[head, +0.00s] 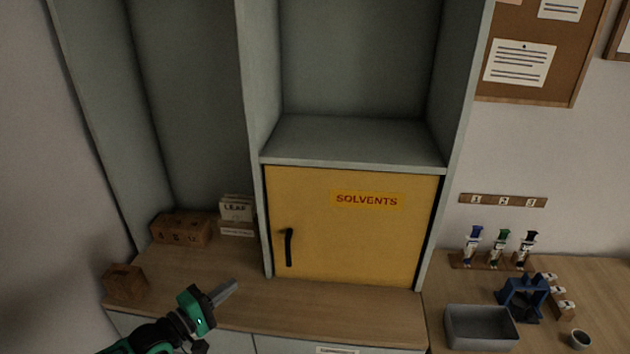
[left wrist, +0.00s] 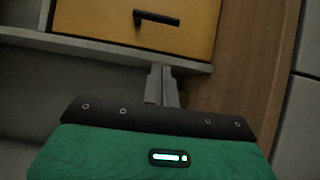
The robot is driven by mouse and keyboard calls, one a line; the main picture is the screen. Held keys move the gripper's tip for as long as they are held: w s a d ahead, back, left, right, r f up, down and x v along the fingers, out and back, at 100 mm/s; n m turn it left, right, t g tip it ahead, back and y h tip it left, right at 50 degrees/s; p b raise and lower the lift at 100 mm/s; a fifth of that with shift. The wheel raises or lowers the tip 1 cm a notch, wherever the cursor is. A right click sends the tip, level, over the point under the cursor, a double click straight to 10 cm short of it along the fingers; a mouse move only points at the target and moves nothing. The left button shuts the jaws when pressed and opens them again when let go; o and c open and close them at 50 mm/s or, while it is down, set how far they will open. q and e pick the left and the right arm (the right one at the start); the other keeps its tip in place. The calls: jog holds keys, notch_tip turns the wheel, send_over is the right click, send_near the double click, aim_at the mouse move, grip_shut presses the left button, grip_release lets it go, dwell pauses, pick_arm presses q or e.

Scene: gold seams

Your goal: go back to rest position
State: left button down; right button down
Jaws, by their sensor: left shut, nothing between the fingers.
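My left gripper (head: 224,292) is shut and empty. It is above the wooden counter at the lower left of the head view, in front of and left of the yellow solvents cabinet. In the left wrist view its fingers (left wrist: 161,86) are together, with nothing between them. The yellow solvents door (head: 350,225) is shut, and its black handle (head: 288,247) is on its left side. The handle also shows in the left wrist view (left wrist: 155,18). My right gripper is not in view.
On the counter (head: 240,310) stand wooden blocks (head: 182,228), a small wooden box (head: 125,282) and a leaf box (head: 236,211). At the right are a grey tray (head: 481,328), a blue stand (head: 522,298), a small cup (head: 580,339) and a rack of bottles (head: 498,247).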

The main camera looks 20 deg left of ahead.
pick_arm(q)
jog(key=s+d+f+m+g+y, duration=0.2)
jog(key=s+d+f+m+g, duration=0.6)
jog(key=d, duration=0.4)
jog(key=s+d+f+m+g+y, duration=0.1)
jog(key=s+m+g+y, duration=0.2)
jog(key=s, duration=0.4)
jog(key=s+d+f+m+g+y, duration=0.1)
jog(key=s+d+m+g, duration=0.15)
jog(key=s+m, duration=0.3)
notch_tip(320, 180, down, 31)
jog(key=s+g, duration=0.1)
jog(key=g, duration=0.1)
jog(key=s+a+f, duration=0.2)
jog(key=s+f, duration=0.7)
jog(key=s+a+f, duration=0.2)
jog(key=s+f, duration=0.8)
jog(key=shift+s+f+g, duration=0.15)
jog(key=shift+f+g, duration=0.1)
jog(key=shift+g, duration=0.1)
